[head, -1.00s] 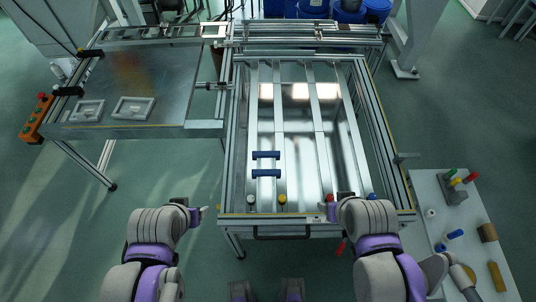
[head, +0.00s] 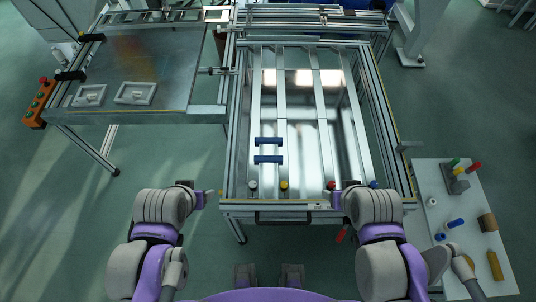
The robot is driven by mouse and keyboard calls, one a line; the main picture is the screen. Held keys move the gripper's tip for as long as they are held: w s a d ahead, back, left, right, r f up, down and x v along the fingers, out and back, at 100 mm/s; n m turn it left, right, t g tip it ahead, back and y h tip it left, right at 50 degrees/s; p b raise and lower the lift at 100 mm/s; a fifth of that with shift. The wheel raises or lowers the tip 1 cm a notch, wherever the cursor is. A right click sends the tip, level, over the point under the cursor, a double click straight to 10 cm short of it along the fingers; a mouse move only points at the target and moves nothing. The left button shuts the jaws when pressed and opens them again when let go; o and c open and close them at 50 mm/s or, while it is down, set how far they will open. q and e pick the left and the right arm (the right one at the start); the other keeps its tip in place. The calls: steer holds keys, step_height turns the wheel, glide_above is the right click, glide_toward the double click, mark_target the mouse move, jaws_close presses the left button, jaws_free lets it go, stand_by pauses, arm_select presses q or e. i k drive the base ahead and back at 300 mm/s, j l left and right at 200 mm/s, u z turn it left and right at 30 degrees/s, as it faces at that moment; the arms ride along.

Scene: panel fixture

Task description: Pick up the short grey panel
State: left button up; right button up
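Long grey metal strips (head: 282,88) lie lengthwise in the framed fixture (head: 263,207) ahead of me. Two small light grey rectangular pieces, a left one (head: 82,101) and a right one (head: 124,98), lie on the metal table at left. I cannot tell which piece is the short grey panel. My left gripper (head: 206,194) is just left of the fixture's near left corner, apart from all these pieces. My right gripper (head: 337,195) is at the fixture's near edge, partly hidden by its own wrist. The finger openings are too small to make out.
Two blue handles (head: 268,160) sit across a strip. Coloured knobs, one yellow (head: 284,185), line the near edge. A white side table (head: 432,178) at right holds several small coloured parts. An orange control box (head: 38,105) is on the left table's corner. Floor is clear between the tables.

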mark_target(93, 95)
steer(key=u, duration=1.05)
steer(key=k, duration=0.65)
steer(key=k+z, duration=0.3)
steer(key=z, duration=0.15)
steer(key=k+l+z, duration=0.2)
steer(key=z, duration=0.25)
steer(key=j+z, duration=0.1)
steer(key=z, duration=1.6)
steer(key=k+j, duration=0.1)
steer(key=j, duration=0.35)
steer(key=k+j, duration=0.1)
steer(key=j, duration=0.35)
steer(key=k+j, duration=0.1)
steer(key=j, duration=0.85)
steer(key=k+j+z, duration=0.1)
steer(key=j, duration=0.35)
steer(key=k+j, duration=0.15)
steer(key=j, duration=0.3)
steer(key=k+j, duration=0.15)
steer(key=j, duration=0.3)
